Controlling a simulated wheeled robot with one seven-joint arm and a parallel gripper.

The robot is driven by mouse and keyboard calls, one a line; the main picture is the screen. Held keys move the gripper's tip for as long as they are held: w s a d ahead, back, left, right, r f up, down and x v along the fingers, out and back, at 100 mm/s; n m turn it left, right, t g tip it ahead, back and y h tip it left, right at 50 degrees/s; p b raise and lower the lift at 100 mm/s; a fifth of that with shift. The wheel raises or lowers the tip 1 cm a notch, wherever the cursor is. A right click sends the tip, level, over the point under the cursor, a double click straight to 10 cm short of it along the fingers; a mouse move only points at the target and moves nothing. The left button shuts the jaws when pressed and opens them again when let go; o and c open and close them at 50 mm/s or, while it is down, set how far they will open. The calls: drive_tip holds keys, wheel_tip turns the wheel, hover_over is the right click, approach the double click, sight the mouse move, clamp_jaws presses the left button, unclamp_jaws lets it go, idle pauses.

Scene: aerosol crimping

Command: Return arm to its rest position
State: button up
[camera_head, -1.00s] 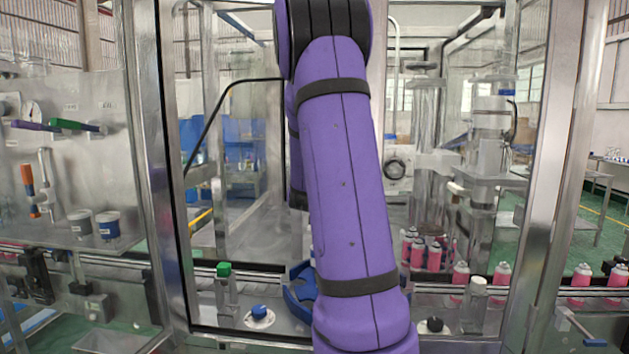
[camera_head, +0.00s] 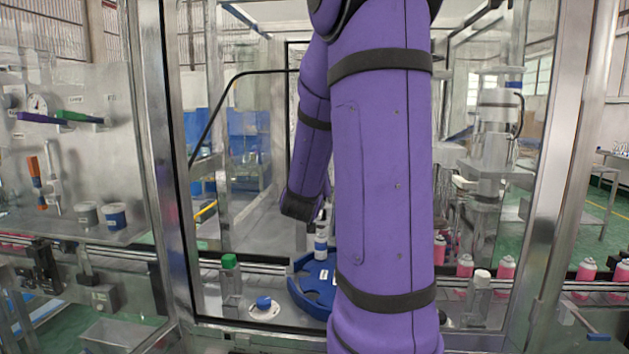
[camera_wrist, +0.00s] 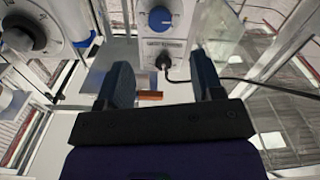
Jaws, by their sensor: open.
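My gripper shows in the wrist view (camera_wrist: 160,85). Its two dark fingers are spread apart with nothing between them. Beyond the fingers is a grey panel (camera_wrist: 150,38) with a blue knob and a black plug with a cable. In the head view my purple arm fills the middle, and my gripper cannot be made out there. The arm hides much of the machine's inside and part of the blue star-shaped holder (camera_head: 308,290). A white can-like piece (camera_head: 321,240) stands at the holder's back edge.
Metal door posts (camera_head: 168,160) frame the cell at left and right. A conveyor with pink cans (camera_head: 465,266) runs at right. A green-capped post (camera_head: 230,270) and a blue button (camera_head: 263,303) stand left of the holder. A black dial (camera_wrist: 25,32) is close by in the wrist view.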

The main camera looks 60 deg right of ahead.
idle(0.7)
drive_tip(key=w+a+r+n+t+y, duration=0.1)
drive_tip(key=w+a+n+t+y, duration=0.15)
drive_tip(key=a+y, duration=0.6)
drive_tip(key=w+a+r+n+t+y, duration=0.1)
drive_tip(key=a+n+y, duration=0.25)
drive_tip(key=a, duration=0.95)
drive_tip(key=s+a+f+n+g+y, duration=0.1)
drive_tip(key=s+a+n+g+y, duration=0.2)
drive_tip(key=s+a, duration=1.2)
drive_tip(key=s+g+y, duration=0.1)
drive_tip(key=s+g, duration=0.2)
drive_tip(key=shift+s+f+n, duration=0.3)
drive_tip(key=shift+f+n, duration=0.05)
drive_tip(key=shift+n, duration=0.05)
